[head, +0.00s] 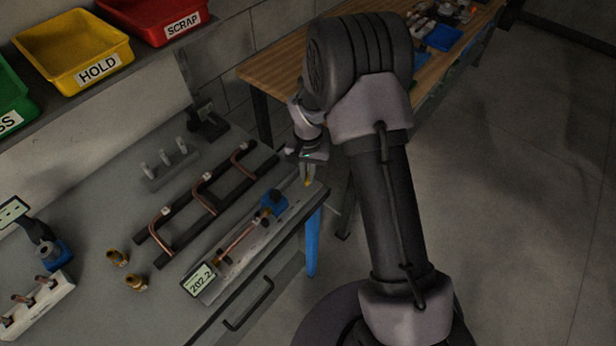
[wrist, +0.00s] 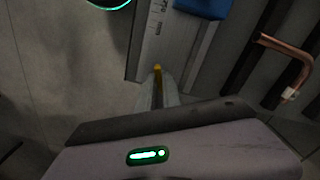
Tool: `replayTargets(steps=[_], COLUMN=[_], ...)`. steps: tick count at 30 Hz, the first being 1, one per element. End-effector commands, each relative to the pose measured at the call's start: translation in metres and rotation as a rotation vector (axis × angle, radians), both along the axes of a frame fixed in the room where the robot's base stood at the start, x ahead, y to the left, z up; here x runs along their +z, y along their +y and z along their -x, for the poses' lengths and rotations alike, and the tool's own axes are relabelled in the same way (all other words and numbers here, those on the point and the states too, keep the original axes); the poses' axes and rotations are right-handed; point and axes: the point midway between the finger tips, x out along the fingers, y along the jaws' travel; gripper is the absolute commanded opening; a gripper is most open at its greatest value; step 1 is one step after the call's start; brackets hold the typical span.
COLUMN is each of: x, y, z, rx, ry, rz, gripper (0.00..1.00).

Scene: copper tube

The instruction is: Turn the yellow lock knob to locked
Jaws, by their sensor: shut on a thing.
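The yellow lock knob (head: 308,183) is at the far right end of the measuring fixture (head: 292,210), near the bench edge. In the wrist view a small yellow part of the knob (wrist: 157,69) shows at the fingertips, by the end of the scale rail (wrist: 150,45). My gripper (head: 308,178) points down at the knob and is shut on it; the wrist view also shows the gripper (wrist: 157,85). Most of the knob is hidden by the fingers, so I cannot read its lock position.
A blue block (head: 273,202) and a copper tube (head: 237,241) sit on the fixture, with a display (head: 199,279) reading about 202.2. Black rails with bent copper tubes (head: 203,181) lie behind. Brass fittings (head: 136,282) stand left. A wooden table (head: 285,68) is beyond.

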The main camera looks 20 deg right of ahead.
Motion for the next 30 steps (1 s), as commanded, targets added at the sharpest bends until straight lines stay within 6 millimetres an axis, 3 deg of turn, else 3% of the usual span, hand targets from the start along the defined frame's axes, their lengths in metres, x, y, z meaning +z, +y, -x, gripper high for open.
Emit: replayTargets(steps=[15, 30], x=[-0.0010, 0.0006], y=[0.0000, 0.0000], z=[-0.0005, -0.0004], rx=[-0.386, -0.505], ry=[-0.001, -0.001], rz=[0.000, 0.000], gripper=[0.00, 0.00])
